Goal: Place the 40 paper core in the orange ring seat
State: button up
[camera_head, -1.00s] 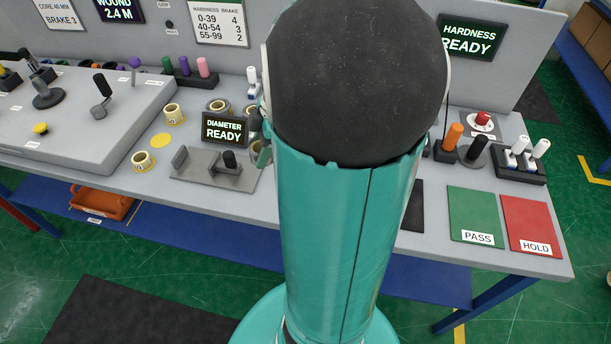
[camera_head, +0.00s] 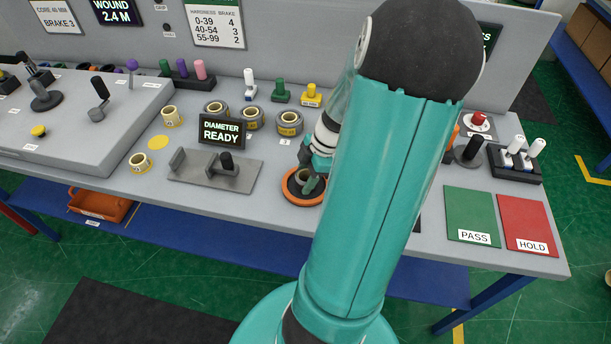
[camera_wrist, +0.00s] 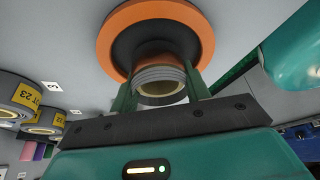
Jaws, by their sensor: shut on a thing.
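The orange ring seat (camera_head: 288,196), an orange ring around a dark middle, lies at the table's front edge in the head view. It fills the top of the wrist view (camera_wrist: 110,48). The core is at the dark middle, inside the ring's outline. Whether its lower end touches the seat is hidden, and no number on it is readable. In the head view my gripper (camera_head: 312,182) partly covers the core and ring.
Two other cores stand on yellow discs (camera_head: 172,116) (camera_head: 140,161), with a bare yellow disc (camera_head: 158,142) between. Wrapped rolls (camera_head: 289,123) stand behind the seat. A grey fixture (camera_head: 215,172) and the DIAMETER sign (camera_head: 222,130) are left. Green PASS (camera_head: 472,216) and red HOLD (camera_head: 529,224) pads are right.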

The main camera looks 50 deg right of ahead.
jog(key=shift+f, duration=0.15)
jog(key=o, duration=1)
jog(key=v, duration=1.2)
jog(key=shift+r, duration=0.2)
